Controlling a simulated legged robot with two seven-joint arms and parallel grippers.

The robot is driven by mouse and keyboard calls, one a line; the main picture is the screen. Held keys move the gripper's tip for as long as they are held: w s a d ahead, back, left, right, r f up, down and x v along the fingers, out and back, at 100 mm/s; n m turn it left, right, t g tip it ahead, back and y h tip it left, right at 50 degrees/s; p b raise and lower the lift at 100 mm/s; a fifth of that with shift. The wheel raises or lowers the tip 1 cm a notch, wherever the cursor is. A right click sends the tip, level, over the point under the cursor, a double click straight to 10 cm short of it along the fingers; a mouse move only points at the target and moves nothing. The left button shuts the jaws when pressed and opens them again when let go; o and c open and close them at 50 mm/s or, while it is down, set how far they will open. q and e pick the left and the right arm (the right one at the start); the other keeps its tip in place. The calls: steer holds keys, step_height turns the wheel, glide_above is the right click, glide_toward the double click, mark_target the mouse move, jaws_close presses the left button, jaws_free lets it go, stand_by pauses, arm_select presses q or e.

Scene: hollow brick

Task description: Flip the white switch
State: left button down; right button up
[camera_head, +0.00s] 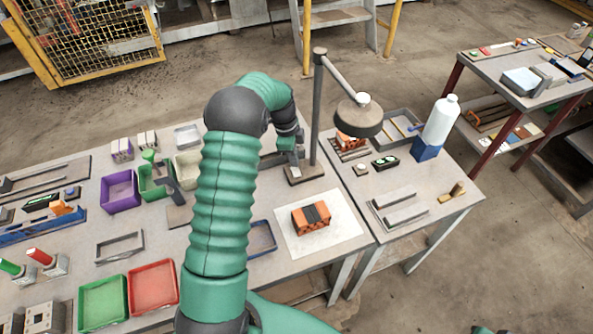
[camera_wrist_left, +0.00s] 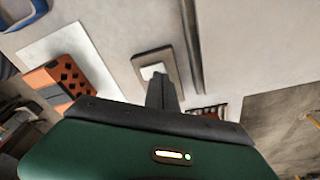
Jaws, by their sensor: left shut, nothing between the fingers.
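The white switch (camera_wrist_left: 150,71) is a small white piece set in a grey-brown plate in the left wrist view. My left gripper (camera_head: 296,160) is shut and empty, pointing down at this base. In the left wrist view its closed fingertips (camera_wrist_left: 158,80) overlap the plate right beside the white switch. I cannot tell whether they touch it. My right gripper does not show.
The lamp post (camera_head: 318,110) with its round head (camera_head: 358,117) stands close beside my left gripper. An orange hollow brick (camera_head: 311,217) sits on a white sheet (camera_head: 345,225) nearer to me. Purple (camera_head: 120,190), green (camera_head: 103,303) and red (camera_head: 153,287) bins stand left.

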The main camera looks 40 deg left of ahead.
arm_select(q)
steer(key=shift+f+b, duration=0.4)
steer(key=shift+f, duration=0.4)
stand_by(0.8)
steer(key=shift+r, duration=0.1)
step_height(320, 180, up, 7)
steer(key=p, duration=0.5)
stand_by(0.3)
